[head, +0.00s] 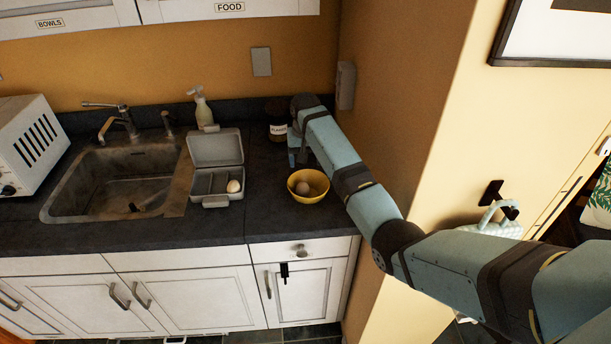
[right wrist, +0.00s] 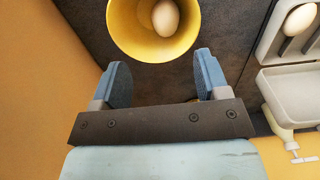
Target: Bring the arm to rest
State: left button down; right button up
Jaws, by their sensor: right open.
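My right arm (head: 340,155) reaches from the right over the dark counter. My right gripper (head: 297,158) points down close behind the yellow bowl (head: 308,198). In the right wrist view the two blue fingers of the right gripper (right wrist: 158,78) are wide apart with nothing between them. The yellow bowl (right wrist: 125,35) lies just beyond the fingertips there, with a pale egg (right wrist: 165,17) inside it. The egg also shows in the head view (head: 303,187). My left gripper is not in view.
An open grey box (head: 208,200) holds another egg (head: 233,186) left of the bowl. A labelled dark jar (head: 277,125) stands beside the gripper. A soap bottle (head: 203,110), sink (head: 115,180) and white appliance (head: 32,145) are further left. A wall (head: 390,100) rises close on the right.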

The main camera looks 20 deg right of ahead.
notch_tip(320, 180, up, 5)
jog(key=s+a+f+n+t, duration=0.1)
jog(key=s+f+n, duration=0.1)
jog(key=s+f, duration=0.7)
jog(key=s+a+f+n+t, duration=0.1)
jog(key=s+f, duration=0.4)
jog(key=s, duration=0.9)
jog(key=s+a+r+n+t, duration=0.1)
jog(key=s+a+r, duration=0.15)
jog(key=s, duration=0.95)
jog(key=s+a+r+n+t, duration=0.1)
jog(key=s+r+n, duration=0.15)
jog(key=s, duration=1.05)
jog(key=w+a+f+t+y, duration=0.1)
jog(key=w+a+f+t, duration=0.2)
jog(key=f, duration=0.3)
jog(key=w+a+f+t+y, duration=0.2)
jog(key=w+a+f+t, duration=0.1)
jog(key=f, duration=0.4)
jog(key=shift+w+f+t, duration=0.15)
jog(key=shift+w+t, duration=0.25)
jog(key=shift+t, duration=0.1)
